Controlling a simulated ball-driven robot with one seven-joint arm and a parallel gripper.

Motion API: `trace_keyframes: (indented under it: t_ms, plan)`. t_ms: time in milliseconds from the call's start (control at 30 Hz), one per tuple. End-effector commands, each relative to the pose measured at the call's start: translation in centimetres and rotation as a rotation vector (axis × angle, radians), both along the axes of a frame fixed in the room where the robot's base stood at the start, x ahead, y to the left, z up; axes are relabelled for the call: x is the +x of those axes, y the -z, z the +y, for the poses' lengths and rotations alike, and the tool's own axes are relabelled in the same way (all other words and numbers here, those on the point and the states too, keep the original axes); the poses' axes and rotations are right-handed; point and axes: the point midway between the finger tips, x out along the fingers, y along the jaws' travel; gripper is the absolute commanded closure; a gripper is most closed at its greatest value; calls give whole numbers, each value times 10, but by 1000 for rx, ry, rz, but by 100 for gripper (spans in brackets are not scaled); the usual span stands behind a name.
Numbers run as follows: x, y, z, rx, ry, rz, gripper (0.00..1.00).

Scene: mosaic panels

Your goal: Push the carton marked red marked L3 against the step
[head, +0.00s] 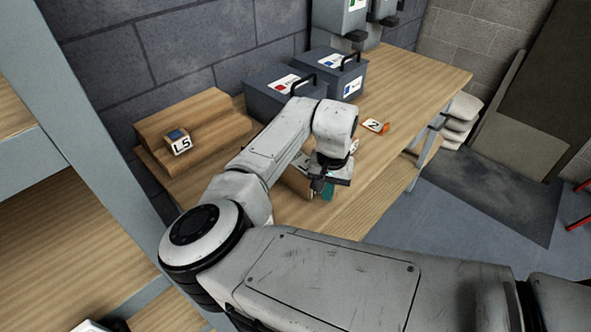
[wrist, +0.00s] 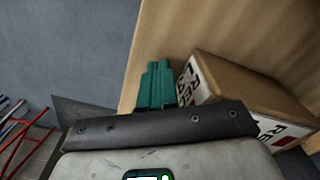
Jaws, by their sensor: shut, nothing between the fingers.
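In the head view only a brown part of the carton (head: 296,182) shows behind my arm. No L3 mark is readable. My gripper (head: 327,191) has teal fingers, shut and empty, low over the bench beside the carton; they also show in the wrist view (wrist: 156,85). I cannot tell whether they touch it. A stepped wooden block (head: 205,108), probably the step, stands at the left against the wall, with a small "L5" piece (head: 180,142) on it.
Two grey boxes with handles, one with a red mark (head: 285,88), one with a blue mark (head: 337,72), stand at the back of the wooden bench (head: 420,85). A small tag "2" (head: 373,125) lies right of my wrist. Bench beyond it is clear.

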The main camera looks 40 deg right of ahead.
Motion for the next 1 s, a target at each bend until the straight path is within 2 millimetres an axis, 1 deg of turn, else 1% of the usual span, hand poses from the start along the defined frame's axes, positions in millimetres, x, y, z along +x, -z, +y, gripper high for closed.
trace_keyframes:
  t_ms: [1000]
  plan:
    - [26,0,1,0,-1,0,100]
